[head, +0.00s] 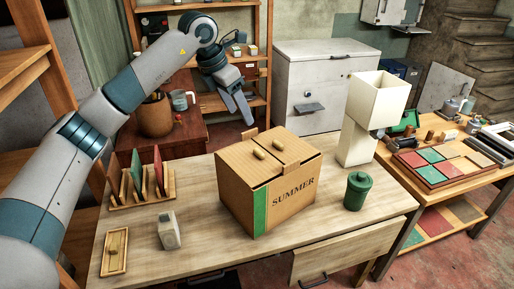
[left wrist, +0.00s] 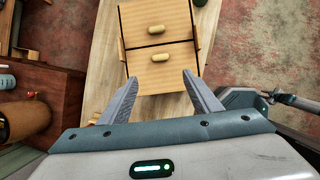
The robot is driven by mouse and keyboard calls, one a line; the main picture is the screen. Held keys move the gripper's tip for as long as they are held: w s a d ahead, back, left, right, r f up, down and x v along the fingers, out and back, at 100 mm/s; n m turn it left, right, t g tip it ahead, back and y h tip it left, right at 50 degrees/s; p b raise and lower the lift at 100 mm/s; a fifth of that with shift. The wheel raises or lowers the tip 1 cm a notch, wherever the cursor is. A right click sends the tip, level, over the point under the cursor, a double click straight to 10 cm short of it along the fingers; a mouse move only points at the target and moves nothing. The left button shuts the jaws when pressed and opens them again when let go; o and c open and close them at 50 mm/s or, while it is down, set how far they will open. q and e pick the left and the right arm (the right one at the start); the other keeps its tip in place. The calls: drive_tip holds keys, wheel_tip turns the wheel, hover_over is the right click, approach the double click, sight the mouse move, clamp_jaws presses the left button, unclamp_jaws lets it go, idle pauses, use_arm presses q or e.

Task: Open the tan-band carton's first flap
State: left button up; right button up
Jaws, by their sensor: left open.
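One carton (head: 262,190) stands on the wooden table, printed SUMMER; the band I see down its corner is green, not tan. Its top shows two flaps lying about flat, a nearer one (head: 290,178) and a farther one, each with a light wooden knob. In the left wrist view the carton top (left wrist: 180,75) lies ahead, with a dark seam between the flaps. My left gripper (head: 238,115) is open and empty, above and behind the carton, apart from it. In the left wrist view its fingers (left wrist: 160,78) point toward the carton's edge. My right gripper does not show.
A rack with coloured boards (head: 140,200), a grey block (head: 168,230) and a small wooden tray (head: 115,252) are left. The table front (head: 215,250) is clear.

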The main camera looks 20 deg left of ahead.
sight(259, 151)
use_arm(q)
drive_tip(key=p+x, duration=0.6)
drive_tip(key=x, duration=1)
drive_tip(key=shift+d, duration=0.1)
drive_tip(key=shift+w+d+f, duration=0.1)
drive_tip(key=shift+w+f, duration=0.1)
drive_tip(key=shift+f, duration=0.35)
drive_tip(key=shift+c, duration=0.4)
